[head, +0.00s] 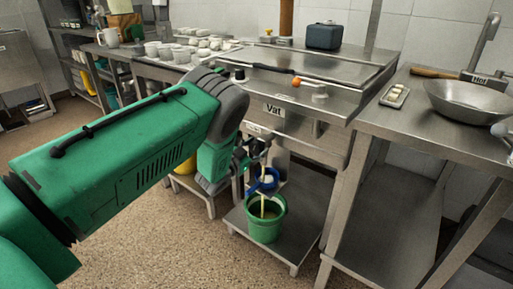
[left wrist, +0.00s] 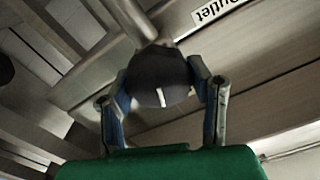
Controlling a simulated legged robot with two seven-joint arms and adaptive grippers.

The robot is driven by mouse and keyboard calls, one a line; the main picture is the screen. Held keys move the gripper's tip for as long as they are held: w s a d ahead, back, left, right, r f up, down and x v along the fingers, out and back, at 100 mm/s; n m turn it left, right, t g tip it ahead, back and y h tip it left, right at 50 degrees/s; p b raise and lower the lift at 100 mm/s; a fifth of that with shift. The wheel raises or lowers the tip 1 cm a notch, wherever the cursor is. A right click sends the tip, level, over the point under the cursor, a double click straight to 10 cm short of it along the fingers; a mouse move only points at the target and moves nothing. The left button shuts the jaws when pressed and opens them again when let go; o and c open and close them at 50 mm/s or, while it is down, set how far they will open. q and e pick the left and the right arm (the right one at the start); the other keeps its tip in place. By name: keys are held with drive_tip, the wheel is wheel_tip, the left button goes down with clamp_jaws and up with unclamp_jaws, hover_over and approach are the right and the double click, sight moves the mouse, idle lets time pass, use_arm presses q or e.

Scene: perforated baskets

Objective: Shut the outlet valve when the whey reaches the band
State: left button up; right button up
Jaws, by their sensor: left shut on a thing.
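My left gripper (head: 249,163) is under the front of the vat (head: 310,90), partly hidden by its own wrist. In the left wrist view its fingers (left wrist: 163,95) are shut around a dark rounded valve handle with a white mark (left wrist: 161,97), at the end of a metal pipe. A label reading "Outlet" (left wrist: 215,10) is beside it. A thin yellowish stream of whey (head: 263,205) falls toward the green bucket (head: 265,228) on the lower shelf, past a blue item (head: 264,182). The whey level and any band cannot be made out. My right gripper is not seen.
A steel table at the right holds a wide pan (head: 468,103) and a small tray (head: 395,96). A dark blue box (head: 324,36) stands behind the vat. White cups and moulds (head: 170,52) stand at the left. A yellow container is partly hidden behind my arm.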

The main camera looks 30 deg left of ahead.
use_arm(q)
drive_tip(key=m, duration=0.4)
drive_tip(key=shift+d+f+m, duration=0.15)
drive_tip(key=shift+m, duration=0.15)
drive_tip(key=m, duration=0.3)
drive_tip(key=shift+f+m, duration=0.1)
drive_tip(key=shift+m, duration=0.2)
drive_tip(key=shift+s+d+m, duration=0.1)
drive_tip(key=shift+m, duration=0.5)
drive_tip(key=shift+f, duration=0.15)
drive_tip(key=o, duration=1.2)
drive_tip(key=shift+c, duration=0.2)
drive_tip(key=shift+r, duration=0.2)
drive_tip(key=shift+s, duration=0.4)
drive_tip(key=s, duration=1.1)
drive_tip(key=shift+a, duration=0.45)
